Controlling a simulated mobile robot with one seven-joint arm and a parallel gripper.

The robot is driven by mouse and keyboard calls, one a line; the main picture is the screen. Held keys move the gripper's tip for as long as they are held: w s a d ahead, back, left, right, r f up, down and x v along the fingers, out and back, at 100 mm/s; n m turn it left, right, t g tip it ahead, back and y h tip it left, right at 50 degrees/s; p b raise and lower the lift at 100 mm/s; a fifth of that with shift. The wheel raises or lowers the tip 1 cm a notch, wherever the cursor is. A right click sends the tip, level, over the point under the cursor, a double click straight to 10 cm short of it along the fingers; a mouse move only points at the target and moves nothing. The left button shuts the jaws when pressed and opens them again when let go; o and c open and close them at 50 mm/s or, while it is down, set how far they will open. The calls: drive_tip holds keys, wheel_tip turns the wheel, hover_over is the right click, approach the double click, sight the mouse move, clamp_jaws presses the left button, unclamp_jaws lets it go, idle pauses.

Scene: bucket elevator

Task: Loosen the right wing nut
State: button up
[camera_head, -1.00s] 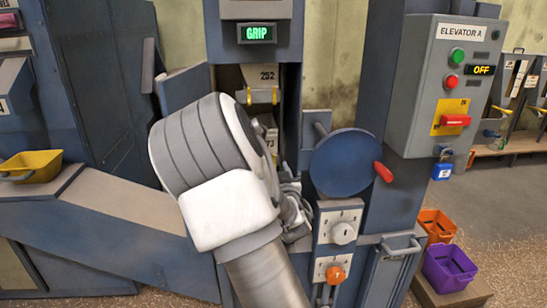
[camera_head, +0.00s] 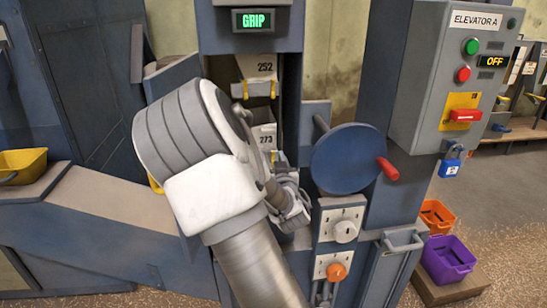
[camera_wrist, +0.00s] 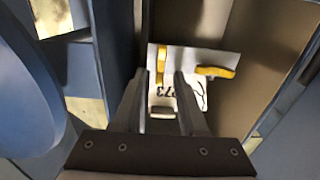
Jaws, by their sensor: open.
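The bucket marked 273 (camera_head: 264,135) hangs in the elevator shaft, partly hidden by my arm. Its right wing nut (camera_head: 277,157) is yellow and shows just above my gripper (camera_head: 284,190). In the wrist view, which looks turned around, this wing nut (camera_wrist: 160,65) stands upright in the picture, between the fingertips of my open gripper (camera_wrist: 160,73). I cannot tell whether the fingers reach around it or are still short of it. The other yellow wing nut (camera_wrist: 215,72) lies nearly level to the right in the wrist view. My arm hides it in the head view.
A bucket marked 252 (camera_head: 257,66) hangs above. A blue wheel with a red handle (camera_head: 346,158) stands close right of my gripper. The shaft walls are close on both sides. The control box (camera_head: 455,80) reads OFF, with a blue padlock (camera_head: 450,163) below. The upper display (camera_head: 254,20) reads GRIP.

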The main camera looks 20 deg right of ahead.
clamp_jaws()
